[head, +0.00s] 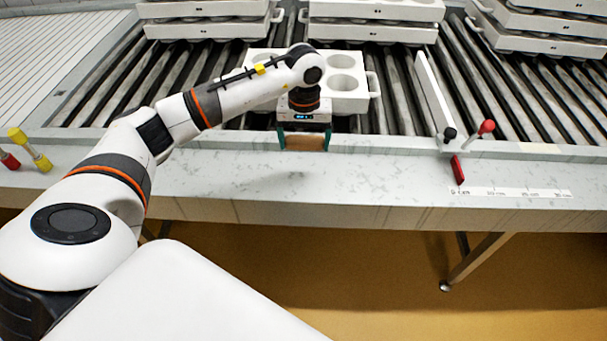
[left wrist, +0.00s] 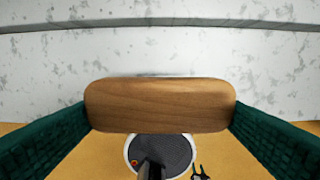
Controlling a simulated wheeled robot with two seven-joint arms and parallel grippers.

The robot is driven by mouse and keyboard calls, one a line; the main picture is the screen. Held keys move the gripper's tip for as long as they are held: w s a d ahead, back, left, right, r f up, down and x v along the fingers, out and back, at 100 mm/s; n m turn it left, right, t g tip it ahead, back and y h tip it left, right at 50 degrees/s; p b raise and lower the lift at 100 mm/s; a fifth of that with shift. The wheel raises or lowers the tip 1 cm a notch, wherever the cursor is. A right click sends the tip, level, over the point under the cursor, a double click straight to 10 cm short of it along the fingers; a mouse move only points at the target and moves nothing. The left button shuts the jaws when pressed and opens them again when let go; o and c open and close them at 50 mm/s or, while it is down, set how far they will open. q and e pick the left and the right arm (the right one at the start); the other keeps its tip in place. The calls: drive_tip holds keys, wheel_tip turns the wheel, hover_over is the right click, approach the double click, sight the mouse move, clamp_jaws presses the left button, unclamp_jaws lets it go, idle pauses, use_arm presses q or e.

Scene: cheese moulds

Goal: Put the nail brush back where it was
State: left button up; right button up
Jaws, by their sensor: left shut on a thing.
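The nail brush (head: 305,143) has a brown wooden back with rounded ends. My left gripper (head: 305,137) is shut on it, with one green finger at each end. The left wrist view shows the brush (left wrist: 160,105) lying crosswise between the fingers, its wooden back facing the camera and its underside hidden. In the head view the brush hangs at the grey speckled ledge (head: 230,180) in front of the rollers. How far it is above the ledge I cannot tell. My right gripper is in neither view.
A white mould block (head: 343,92) with round holes stands on the rollers behind my left gripper. Stacked moulds (head: 375,32) stand farther back. A red-knobbed lever (head: 487,127) and red handle (head: 458,169) are to the right. Yellow- and red-ended pieces (head: 38,160) lie at left.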

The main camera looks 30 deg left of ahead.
use_arm(q)
hover_over(304, 177)
wheel_tip(304, 177, down, 6)
drive_tip(key=shift+s+r+p, duration=0.1)
drive_tip(key=shift+p, duration=0.25)
wheel_tip(304, 177, down, 3)
drive_tip(key=shift+f, duration=0.45)
drive_tip(key=o, duration=0.8)
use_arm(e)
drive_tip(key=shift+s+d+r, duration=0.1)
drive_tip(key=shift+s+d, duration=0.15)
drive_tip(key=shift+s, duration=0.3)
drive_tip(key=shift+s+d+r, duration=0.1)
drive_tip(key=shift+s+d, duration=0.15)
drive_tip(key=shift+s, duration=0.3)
use_arm(q)
drive_tip(key=shift+r, duration=0.15)
